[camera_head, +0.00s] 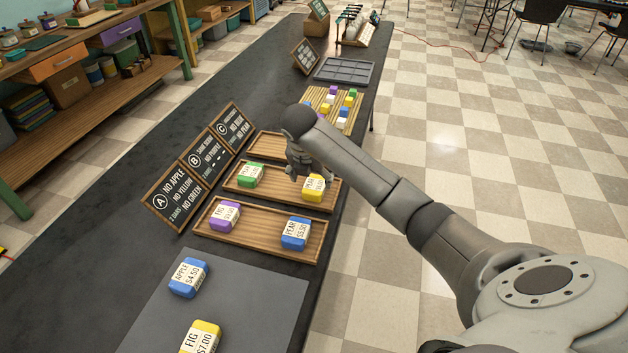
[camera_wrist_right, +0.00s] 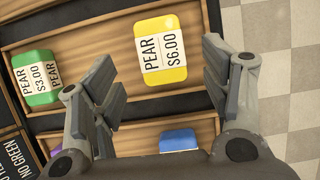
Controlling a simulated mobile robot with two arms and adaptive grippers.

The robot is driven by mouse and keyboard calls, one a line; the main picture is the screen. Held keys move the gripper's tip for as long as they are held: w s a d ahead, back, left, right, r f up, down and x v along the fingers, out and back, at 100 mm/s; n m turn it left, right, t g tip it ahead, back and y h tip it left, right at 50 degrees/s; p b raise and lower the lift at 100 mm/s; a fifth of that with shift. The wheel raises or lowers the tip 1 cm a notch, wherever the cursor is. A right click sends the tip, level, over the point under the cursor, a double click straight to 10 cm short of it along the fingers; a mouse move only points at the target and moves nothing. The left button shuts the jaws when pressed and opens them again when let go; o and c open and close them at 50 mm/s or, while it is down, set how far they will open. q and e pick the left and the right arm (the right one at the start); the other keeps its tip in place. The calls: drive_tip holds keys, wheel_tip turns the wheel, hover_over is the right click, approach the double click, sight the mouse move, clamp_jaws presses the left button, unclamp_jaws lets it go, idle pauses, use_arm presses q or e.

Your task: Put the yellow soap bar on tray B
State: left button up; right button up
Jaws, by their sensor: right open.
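A yellow soap bar labelled PEAR $6.00 (camera_head: 314,188) lies at the right end of tray B (camera_head: 262,196), the middle wooden tray. In the wrist view this yellow bar (camera_wrist_right: 163,55) shows between and beyond my open right gripper's fingers (camera_wrist_right: 158,68), with gaps on both sides. My right gripper (camera_head: 302,172) hangs over tray B, close by the yellow bar. A green PEAR $3.00 bar (camera_head: 250,175) lies at tray B's left. Another yellow bar, labelled FIG $7.00 (camera_head: 200,338), lies on the grey mat (camera_head: 262,290). My left gripper is out of view.
Tray A (camera_head: 258,236) holds a purple FIG bar (camera_head: 224,215) and a blue PEAR bar (camera_head: 296,233). Tray C (camera_head: 262,146) is partly hidden by my arm. Signs (camera_head: 196,162) stand left of the trays. A blue APPLE bar (camera_head: 188,277) lies on the mat.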

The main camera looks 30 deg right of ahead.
drive_tip(key=v, duration=0.6)
drive_tip(key=shift+r, duration=0.35)
drive_tip(key=shift+s+a+f, duration=0.1)
drive_tip(key=shift+s+a, duration=0.05)
drive_tip(key=shift+s, duration=0.05)
